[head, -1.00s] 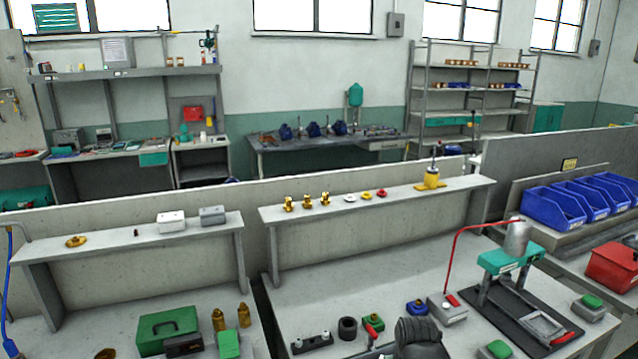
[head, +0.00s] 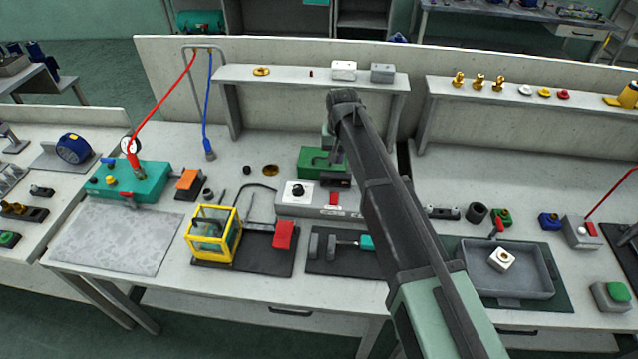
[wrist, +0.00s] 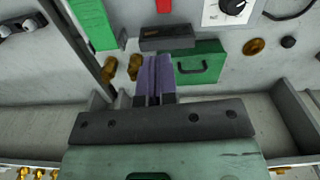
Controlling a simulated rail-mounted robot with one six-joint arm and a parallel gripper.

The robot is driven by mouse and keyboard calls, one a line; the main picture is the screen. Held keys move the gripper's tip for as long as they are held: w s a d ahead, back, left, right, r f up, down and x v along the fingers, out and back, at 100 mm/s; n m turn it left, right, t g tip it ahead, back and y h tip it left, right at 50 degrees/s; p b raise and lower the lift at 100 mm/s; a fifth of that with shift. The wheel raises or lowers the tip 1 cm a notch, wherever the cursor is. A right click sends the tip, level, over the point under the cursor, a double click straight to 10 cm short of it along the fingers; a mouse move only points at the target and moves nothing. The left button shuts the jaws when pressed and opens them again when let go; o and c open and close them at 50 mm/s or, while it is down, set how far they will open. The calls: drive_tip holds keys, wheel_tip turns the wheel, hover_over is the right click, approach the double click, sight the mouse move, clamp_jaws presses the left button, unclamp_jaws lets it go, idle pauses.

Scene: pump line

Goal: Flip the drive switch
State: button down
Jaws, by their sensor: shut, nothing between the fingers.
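A grey console (head: 318,207) stands mid-bench in the head view. It has a white plate with a black knob (head: 298,191) and a small red switch (head: 333,199); which one is the drive switch I cannot read. In the wrist view the black knob (wrist: 233,6) and the red switch (wrist: 163,5) show at the top edge. My gripper (wrist: 154,62) is shut and empty, with its purple fingers together. It is over the bench, near the green case and dark block, apart from the console. In the head view my arm partly hides the gripper and the console's right end.
A green case (head: 313,163) and a dark block (wrist: 167,38) lie behind the console. A yellow-framed unit (head: 212,235) and a red block (head: 284,235) stand to its front left. A raised shelf (head: 290,80) runs along the back. A grey tray (head: 520,283) lies right of my arm.

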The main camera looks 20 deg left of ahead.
sight(335, 194)
drive_tip(key=shift+m, duration=0.4)
drive_tip(key=f+b, duration=0.9)
drive_tip(key=w+f+b, duration=0.1)
drive_tip(key=f+b, duration=0.4)
drive_tip(key=shift+a+f, duration=0.1)
drive_tip(key=shift+a, duration=0.25)
drive_tip(key=shift+f, duration=0.15)
drive_tip(key=shift+r+p, duration=0.55)
drive_tip(key=shift+r, duration=0.25)
